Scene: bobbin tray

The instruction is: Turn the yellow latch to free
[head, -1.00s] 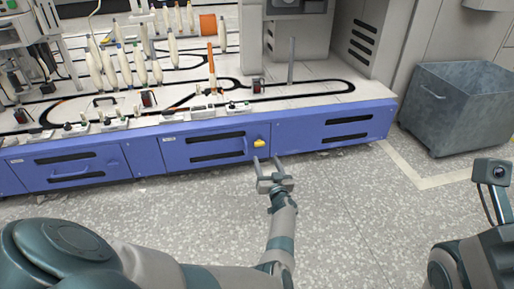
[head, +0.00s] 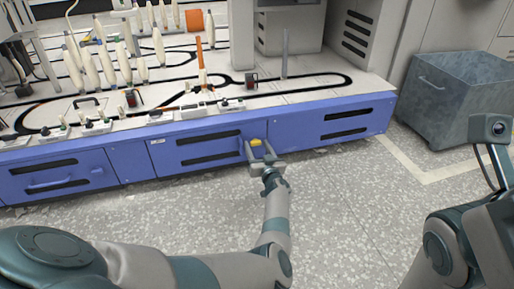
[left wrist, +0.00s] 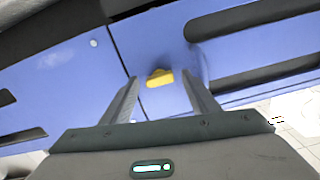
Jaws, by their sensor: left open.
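The yellow latch (head: 256,142) is a small knob on the blue front panel (head: 207,146) of the machine base, near a panel seam. It also shows in the left wrist view (left wrist: 159,78), lying roughly crosswise between the two fingers. My left gripper (head: 260,147) is open, its fingers pointing at the panel on either side of the latch. In the left wrist view the fingers (left wrist: 160,95) stand apart with the latch just beyond or between their tips; I cannot tell whether they touch it. My right gripper is not in view; only part of my right arm shows.
The white machine top (head: 300,92) above the panel carries several bobbins (head: 158,46) and a black track. A grey metal bin (head: 462,98) stands on the floor at the right. The speckled floor (head: 350,210) in front of the panel is clear.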

